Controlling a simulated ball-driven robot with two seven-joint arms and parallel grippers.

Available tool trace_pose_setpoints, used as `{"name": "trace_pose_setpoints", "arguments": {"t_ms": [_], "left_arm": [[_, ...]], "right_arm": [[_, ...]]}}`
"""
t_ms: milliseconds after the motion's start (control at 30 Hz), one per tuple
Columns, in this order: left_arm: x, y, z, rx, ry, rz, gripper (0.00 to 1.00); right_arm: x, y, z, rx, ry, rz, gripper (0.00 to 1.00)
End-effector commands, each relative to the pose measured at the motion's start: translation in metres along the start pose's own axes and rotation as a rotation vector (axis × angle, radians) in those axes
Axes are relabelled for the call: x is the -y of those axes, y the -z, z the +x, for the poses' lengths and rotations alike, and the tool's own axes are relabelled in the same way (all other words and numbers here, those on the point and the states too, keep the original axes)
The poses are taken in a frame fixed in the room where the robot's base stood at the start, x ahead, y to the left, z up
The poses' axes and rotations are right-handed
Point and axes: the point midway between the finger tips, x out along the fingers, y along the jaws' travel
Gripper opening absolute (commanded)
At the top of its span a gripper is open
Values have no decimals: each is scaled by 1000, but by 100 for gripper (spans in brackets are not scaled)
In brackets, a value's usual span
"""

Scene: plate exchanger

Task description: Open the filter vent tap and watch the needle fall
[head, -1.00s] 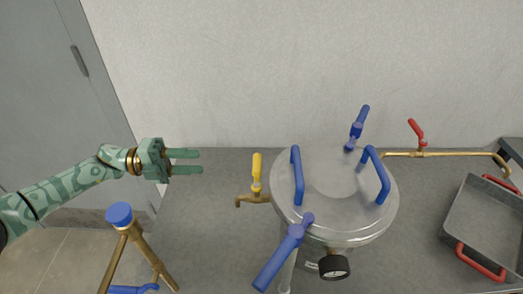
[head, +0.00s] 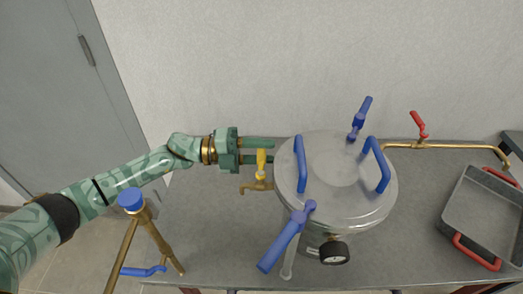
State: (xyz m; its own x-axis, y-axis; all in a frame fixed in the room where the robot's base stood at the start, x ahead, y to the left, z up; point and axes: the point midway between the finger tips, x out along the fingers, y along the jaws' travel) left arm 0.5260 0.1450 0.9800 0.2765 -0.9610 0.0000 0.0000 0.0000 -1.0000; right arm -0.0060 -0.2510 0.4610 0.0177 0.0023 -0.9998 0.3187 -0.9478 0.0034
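The steel filter vessel (head: 337,205) stands on the bench with its round lid on. A small brass tap with a yellow lever (head: 261,164) sticks out of its left side; the lever points up. My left gripper (head: 273,151) is open, its two green fingers reaching right toward the vessel at the yellow lever. The lever's top overlaps the lower finger; I cannot tell whether it sits between the fingers or touches them. The black-rimmed pressure gauge (head: 334,252) is at the vessel's front; its needle is too small to read. My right gripper is out of view.
A blue-capped brass stand (head: 131,201) is at left. The bench left of the tap is clear.

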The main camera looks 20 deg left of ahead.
Motion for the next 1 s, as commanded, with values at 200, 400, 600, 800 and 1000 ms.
{"name": "trace_pose_setpoints", "arguments": {"t_ms": [200,400,600,800,1000], "left_arm": [[0,0,0,0,0,0,22],[0,0,0,0,-1,0,0],[1,1,-2,21,-1,-1,0],[4,2,-8,111,-2,-1,0],[5,4,-16,250,-2,-2,0]], "right_arm": [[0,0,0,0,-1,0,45],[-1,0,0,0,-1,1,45],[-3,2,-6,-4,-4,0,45],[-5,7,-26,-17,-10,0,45],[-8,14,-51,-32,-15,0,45]]}}
